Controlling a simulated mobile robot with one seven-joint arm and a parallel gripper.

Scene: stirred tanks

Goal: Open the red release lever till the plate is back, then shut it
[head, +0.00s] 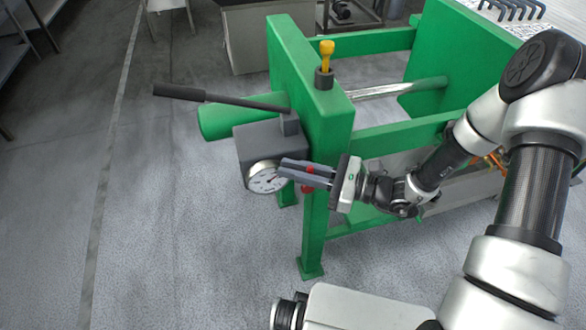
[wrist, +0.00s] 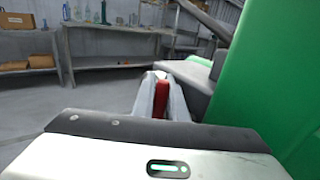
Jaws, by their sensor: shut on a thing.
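The red release lever (wrist: 161,99) is between my gripper's fingers in the wrist view. In the head view small red parts of it (head: 307,189) show at the fingers, beside the green press frame (head: 316,220). My gripper (head: 297,171) is shut on the lever, just right of the pressure gauge (head: 266,178). The fingers hide most of the lever. The plate cannot be made out clearly; a shiny rod (head: 385,90) runs between the green end frame and the parts behind it.
A long black pump handle (head: 215,97) sticks out left above the grey pump block (head: 262,142). A yellow-handled tool (head: 326,55) stands in a holder on the frame. Hex keys (head: 514,9) lie at the back right.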

